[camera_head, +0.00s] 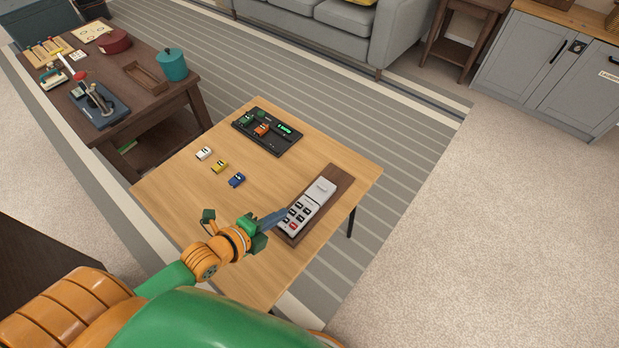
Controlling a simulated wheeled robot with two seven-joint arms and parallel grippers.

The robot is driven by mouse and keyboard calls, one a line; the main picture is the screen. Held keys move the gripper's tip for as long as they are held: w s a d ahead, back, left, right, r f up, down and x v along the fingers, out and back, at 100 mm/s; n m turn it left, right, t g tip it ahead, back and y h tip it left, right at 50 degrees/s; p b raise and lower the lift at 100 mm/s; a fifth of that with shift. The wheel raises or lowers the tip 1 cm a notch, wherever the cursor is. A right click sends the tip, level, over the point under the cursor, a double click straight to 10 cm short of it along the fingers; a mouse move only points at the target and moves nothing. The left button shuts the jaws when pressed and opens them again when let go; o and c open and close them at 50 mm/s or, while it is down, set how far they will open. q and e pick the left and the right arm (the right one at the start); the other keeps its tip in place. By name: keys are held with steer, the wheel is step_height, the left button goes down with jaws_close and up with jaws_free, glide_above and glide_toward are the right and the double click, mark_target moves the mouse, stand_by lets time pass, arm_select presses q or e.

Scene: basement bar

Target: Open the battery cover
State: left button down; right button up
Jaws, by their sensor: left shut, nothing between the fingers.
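A light grey device (297,216) with dark buttons and one red button lies on a dark brown wooden board (333,184) at the right of the light wood table. A plain pale panel (320,190), which looks like the battery cover, sits at the device's far end; it appears closed. My left gripper (284,215) is shut and empty. Its blue-grey fingers point right, at the near left edge of the device. Whether the tips touch the device or board I cannot tell. My right gripper is not in view.
Small white (204,153), yellow (219,166) and blue (237,180) car-like pieces stand on the table. Behind them is a black tray (268,145) with green and orange pieces and a lit green display. A dark side table (150,110) with several objects stands at the left.

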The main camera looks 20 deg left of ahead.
mark_target(321, 188)
arm_select(q)
steer(key=shift+w+a+f, duration=0.1)
steer(key=shift+w+f, duration=0.25)
steer(key=shift+w, duration=0.3)
steer(key=shift+w+d+r, duration=0.1)
steer(key=shift+w+d, duration=0.05)
steer(key=shift+d, duration=0.1)
steer(key=shift+w+d+f+b, duration=0.25)
steer(key=shift+w+d+b, duration=0.05)
steer(key=shift+w+d, duration=0.15)
steer(key=shift+w+d+f+b, duration=0.2)
steer(key=shift+w+d+b, duration=0.1)
steer(key=shift+d, duration=0.15)
steer(key=b+x, duration=0.1)
steer(key=x, duration=0.2)
steer(key=b+x, duration=0.1)
steer(key=x, duration=0.2)
steer(key=shift+a+f, duration=0.1)
steer(key=shift+a, duration=0.1)
steer(key=shift+w+d+r, duration=0.1)
steer(key=shift+w+d, duration=0.15)
steer(key=shift+w, duration=0.35)
steer(key=shift+w+d+r, duration=0.1)
steer(key=shift+w+d, duration=0.15)
steer(key=shift+w, duration=0.35)
steer(key=shift+w+d, duration=0.2)
steer(key=shift+w, duration=0.5)
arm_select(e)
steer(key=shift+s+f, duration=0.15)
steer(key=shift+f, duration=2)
